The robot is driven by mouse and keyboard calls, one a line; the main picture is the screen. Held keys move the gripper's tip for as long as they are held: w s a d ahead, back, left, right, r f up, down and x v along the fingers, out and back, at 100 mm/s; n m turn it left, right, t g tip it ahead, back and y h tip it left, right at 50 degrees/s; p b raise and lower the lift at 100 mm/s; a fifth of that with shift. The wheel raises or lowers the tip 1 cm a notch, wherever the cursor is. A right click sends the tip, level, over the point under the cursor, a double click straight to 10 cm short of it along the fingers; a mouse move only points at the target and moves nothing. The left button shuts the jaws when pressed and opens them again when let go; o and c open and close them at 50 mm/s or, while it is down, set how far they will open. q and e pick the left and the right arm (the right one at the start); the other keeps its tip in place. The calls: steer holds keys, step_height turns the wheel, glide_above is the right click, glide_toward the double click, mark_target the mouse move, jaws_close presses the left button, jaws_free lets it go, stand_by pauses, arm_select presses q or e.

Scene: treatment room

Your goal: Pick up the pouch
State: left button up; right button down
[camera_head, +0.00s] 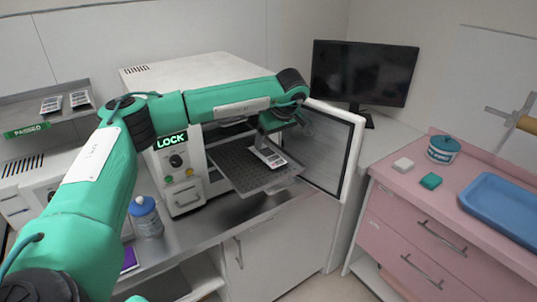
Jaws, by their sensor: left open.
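A small pouch (270,157) with a white label and dark window lies on the perforated pull-out tray (232,168) of the white machine. My left arm, in green covers, reaches across the front of the machine from the left. My left gripper (264,144) points down at the pouch's back end and is open. The gripper hides part of the pouch, and I cannot tell whether the fingers touch it. My right gripper is not in view.
The machine (180,75) has its door (335,150) open at right, beside the tray. A blue-capped bottle (146,217) stands on the counter. Other pouches (66,102) lie on the left shelf by a PASSED sign. A pink cabinet at right bears a blue tray (480,188).

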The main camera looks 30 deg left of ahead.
mark_target(268, 153)
arm_select(q)
steer(key=p+x, duration=0.2)
steer(key=x, duration=0.3)
steer(key=shift+f, duration=0.2)
steer(key=shift+a+f, duration=0.1)
steer(key=shift+f, duration=0.25)
steer(key=c, duration=0.9)
steer(key=shift+c, duration=0.8)
